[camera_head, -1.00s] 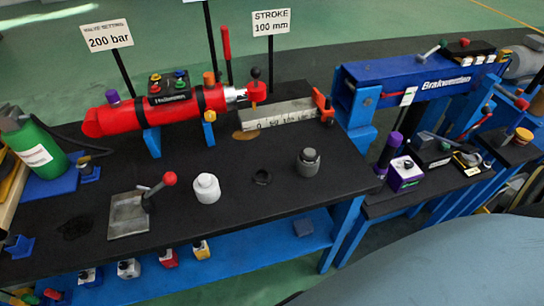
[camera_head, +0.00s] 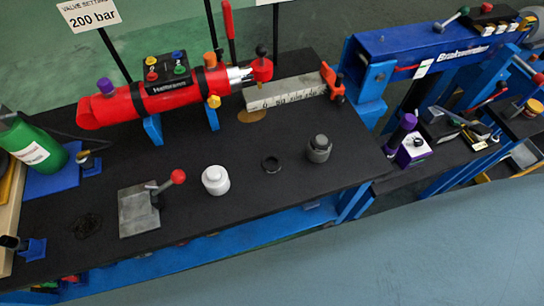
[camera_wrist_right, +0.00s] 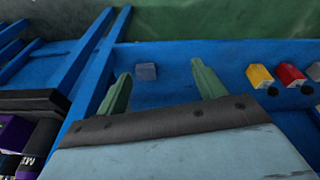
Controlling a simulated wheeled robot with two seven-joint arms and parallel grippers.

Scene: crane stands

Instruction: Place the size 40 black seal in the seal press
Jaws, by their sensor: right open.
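A small black ring (camera_head: 271,164) lies flat on the black bench top, between a white capped pot (camera_head: 215,180) and a dark grey cylinder (camera_head: 318,149). No size mark is readable on it. A thin black coil or ring (camera_head: 87,226) lies at the bench's left. A grey plate with a red-knobbed lever (camera_head: 140,208) lies left of the white pot; I cannot tell whether it is the seal press. My right gripper (camera_wrist_right: 160,68) is open and empty in the right wrist view, over the blue lower shelf. My left gripper is not in view.
A red cylinder (camera_head: 150,100) and a steel scale (camera_head: 285,92) stand along the bench's back. The bench front is mostly clear.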

